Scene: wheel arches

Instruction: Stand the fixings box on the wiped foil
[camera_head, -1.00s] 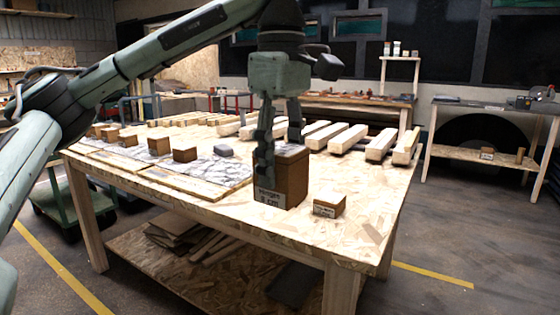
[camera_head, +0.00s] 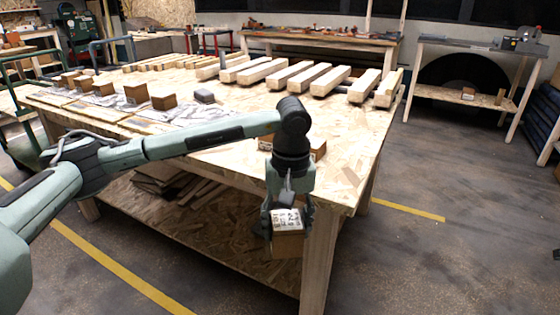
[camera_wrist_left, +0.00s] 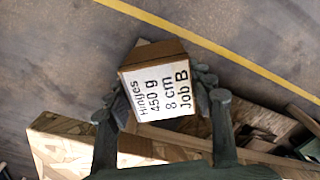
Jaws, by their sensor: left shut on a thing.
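The fixings box (camera_head: 287,243), a brown carton with a white label reading Hinges, 450 g, 8 cm, Job B, is in my left gripper (camera_head: 286,215). The gripper is shut on its sides and holds it in front of the table's near edge, clear of the tabletop. In the left wrist view the box (camera_wrist_left: 156,88) sits between both fingers with its label facing the camera. Greyish, mottled foil (camera_head: 200,113) lies on panels at the left of the table, partly hidden by my left arm. I cannot tell which foil is wiped. My right gripper is out of view.
Several brown boxes (camera_head: 136,92) stand along the foil panels, with a grey object (camera_head: 204,96) nearby. Pale wooden beams (camera_head: 325,80) line the table's back. A smaller box (camera_head: 318,148) is partly behind my left wrist. The table's right front (camera_head: 350,150) is bare.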

